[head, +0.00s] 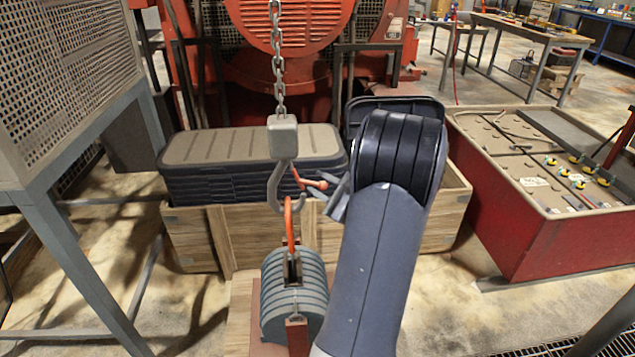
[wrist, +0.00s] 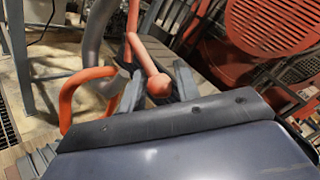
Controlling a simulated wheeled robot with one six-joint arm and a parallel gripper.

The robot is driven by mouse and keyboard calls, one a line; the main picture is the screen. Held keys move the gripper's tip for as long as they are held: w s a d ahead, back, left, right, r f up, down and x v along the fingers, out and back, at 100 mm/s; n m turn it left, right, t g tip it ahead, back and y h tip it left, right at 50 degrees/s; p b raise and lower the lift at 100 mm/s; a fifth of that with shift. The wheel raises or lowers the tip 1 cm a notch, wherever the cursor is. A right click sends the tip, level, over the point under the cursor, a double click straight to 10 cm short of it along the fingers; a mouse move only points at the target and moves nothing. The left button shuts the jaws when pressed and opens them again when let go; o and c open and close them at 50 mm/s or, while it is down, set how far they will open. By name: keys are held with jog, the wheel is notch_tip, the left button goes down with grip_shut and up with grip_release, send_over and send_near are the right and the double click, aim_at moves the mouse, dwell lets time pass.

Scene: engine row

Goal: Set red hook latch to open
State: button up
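A grey hook (head: 274,188) hangs from a block on a chain. The red latch (head: 308,182) sits at the hook's mouth, a short rod with a round knob. In the wrist view the latch knob (wrist: 158,85) lies between my fingertips. My gripper (head: 336,196) is just right of the latch; its fingers (wrist: 157,82) stand apart on both sides of the knob, and I see no clear grip on it. The grey hook also shows in the wrist view (wrist: 94,40). I cannot tell how far the latch is turned.
An orange loop (head: 290,222) on a ribbed grey weight (head: 292,300) hangs at the hook's bottom. Behind stands a wooden crate (head: 195,240) with stacked dark panels (head: 250,150). A red bin (head: 510,240) is at right, a grey metal frame (head: 70,230) at left.

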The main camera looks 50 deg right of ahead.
jog(key=shift+w, duration=0.7)
jog(key=shift+c, duration=0.5)
grip_shut()
